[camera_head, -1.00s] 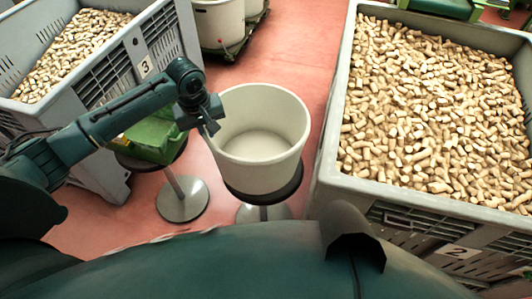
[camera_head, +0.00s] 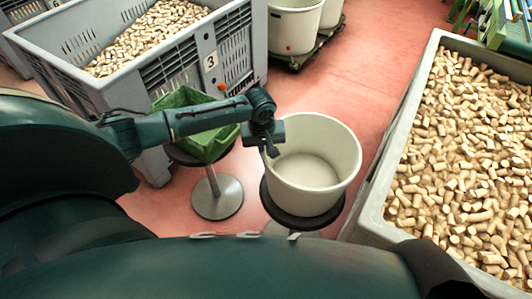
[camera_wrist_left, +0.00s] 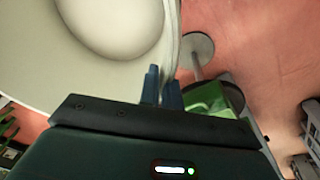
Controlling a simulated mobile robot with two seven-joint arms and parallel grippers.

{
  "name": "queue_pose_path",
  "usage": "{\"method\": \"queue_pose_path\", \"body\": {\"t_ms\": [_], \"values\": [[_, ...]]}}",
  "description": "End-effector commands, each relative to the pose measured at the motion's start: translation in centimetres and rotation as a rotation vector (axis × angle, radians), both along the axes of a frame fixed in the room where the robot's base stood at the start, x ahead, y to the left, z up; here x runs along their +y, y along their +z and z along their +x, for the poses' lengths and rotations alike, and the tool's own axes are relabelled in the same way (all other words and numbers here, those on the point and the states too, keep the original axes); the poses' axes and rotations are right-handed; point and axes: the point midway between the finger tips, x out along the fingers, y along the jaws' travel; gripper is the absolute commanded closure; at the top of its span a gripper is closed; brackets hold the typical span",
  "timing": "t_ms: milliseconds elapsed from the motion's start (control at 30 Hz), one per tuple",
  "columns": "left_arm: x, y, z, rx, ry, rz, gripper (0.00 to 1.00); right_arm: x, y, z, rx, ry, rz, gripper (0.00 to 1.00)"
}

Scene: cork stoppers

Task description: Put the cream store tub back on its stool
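The cream store tub (camera_head: 312,150) is upright and empty in the middle of the head view. It stands on or just over the dark round seat of a stool (camera_head: 273,207); the seat shows at its left and front. I cannot tell whether its base touches the seat. My left gripper (camera_head: 270,150) is at the tub's left rim. In the left wrist view, the blue fingertips of the left gripper (camera_wrist_left: 161,88) lie close together around the wall of the tub (camera_wrist_left: 60,72). My right gripper is not in view.
A green crate (camera_head: 207,143) sits on a second stool (camera_head: 217,197) to the left. A grey bin of corks marked 3 (camera_head: 172,78) is behind it. Another cork bin (camera_head: 385,165) is close at the right. More cream tubs (camera_head: 296,28) stand behind; red floor (camera_head: 370,75) lies between.

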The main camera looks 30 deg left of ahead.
Motion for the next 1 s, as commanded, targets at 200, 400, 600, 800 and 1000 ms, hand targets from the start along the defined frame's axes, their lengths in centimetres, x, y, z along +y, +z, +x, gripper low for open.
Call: {"method": "queue_pose_path", "body": {"t_ms": [200,400,600,800,1000], "values": [[-0.1,-1.5,0.1,-0.004,-0.001,-0.002,1.0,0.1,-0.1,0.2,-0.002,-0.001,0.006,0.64],[-0.1,-1.6,0.1,-0.003,0.0,-0.002,1.0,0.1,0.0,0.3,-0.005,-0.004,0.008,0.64],[0.0,-1.9,0.0,0.0,-0.001,0.0,0.84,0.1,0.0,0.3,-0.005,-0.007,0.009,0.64],[0.0,-1.8,0.0,0.0,-0.001,0.0,0.73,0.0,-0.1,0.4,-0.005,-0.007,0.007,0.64],[0.0,-1.7,0.0,-0.001,-0.001,0.001,0.73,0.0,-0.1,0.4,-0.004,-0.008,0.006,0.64]]}}
